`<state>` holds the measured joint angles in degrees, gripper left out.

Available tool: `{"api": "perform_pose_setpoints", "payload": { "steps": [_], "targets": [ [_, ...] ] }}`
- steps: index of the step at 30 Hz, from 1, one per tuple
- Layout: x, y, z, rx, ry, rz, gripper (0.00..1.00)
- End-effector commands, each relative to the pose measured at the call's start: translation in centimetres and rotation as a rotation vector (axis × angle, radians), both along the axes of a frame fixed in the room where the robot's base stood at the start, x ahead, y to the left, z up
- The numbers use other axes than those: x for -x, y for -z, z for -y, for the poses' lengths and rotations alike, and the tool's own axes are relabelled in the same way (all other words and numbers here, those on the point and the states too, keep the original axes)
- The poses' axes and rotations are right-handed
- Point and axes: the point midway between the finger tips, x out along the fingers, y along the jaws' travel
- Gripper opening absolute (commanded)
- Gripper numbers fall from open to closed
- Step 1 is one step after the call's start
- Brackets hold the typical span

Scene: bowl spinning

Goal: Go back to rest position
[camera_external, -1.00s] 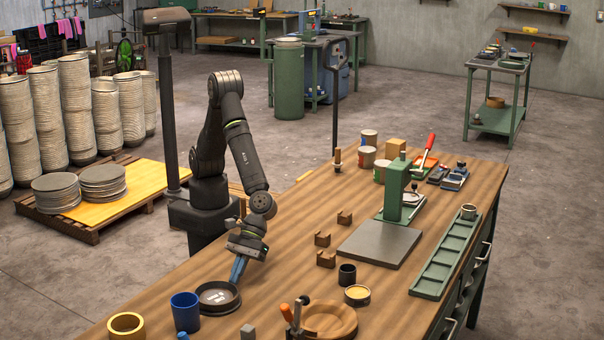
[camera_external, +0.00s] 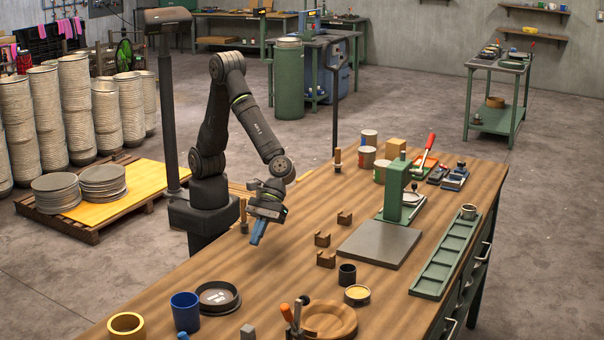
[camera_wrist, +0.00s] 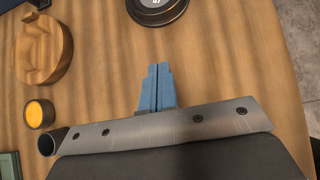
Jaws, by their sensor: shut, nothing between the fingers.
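My gripper (camera_external: 258,232) has blue fingers and hangs above the wooden workbench (camera_external: 290,225), near its left edge. The fingers are shut with nothing between them; the wrist view shows the two blue fingertips (camera_wrist: 157,75) side by side. A dark round dish with light pieces in it (camera_external: 217,297) sits on the bench, below and to the left of the gripper and apart from it. The dish also shows, partly cut off, at the top of the wrist view (camera_wrist: 158,12).
A blue cup (camera_external: 185,311) and a yellow ring (camera_external: 126,326) stand by the dish. A round wooden piece (camera_external: 330,320), a black cup (camera_external: 347,274) and brown wooden holders (camera_external: 322,239) are to the right. A green press (camera_external: 394,190) stands further back. The bench below the gripper is clear.

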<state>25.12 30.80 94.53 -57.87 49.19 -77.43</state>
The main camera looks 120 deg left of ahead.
Motion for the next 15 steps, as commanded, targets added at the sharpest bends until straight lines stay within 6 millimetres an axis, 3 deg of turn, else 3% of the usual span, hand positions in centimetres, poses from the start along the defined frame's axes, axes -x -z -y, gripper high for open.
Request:
{"api": "perform_pose_setpoints", "payload": {
  "steps": [15],
  "targets": [
    [0.01,0.10,0.08,-0.001,0.001,-0.001,0.00]
  ]
}}
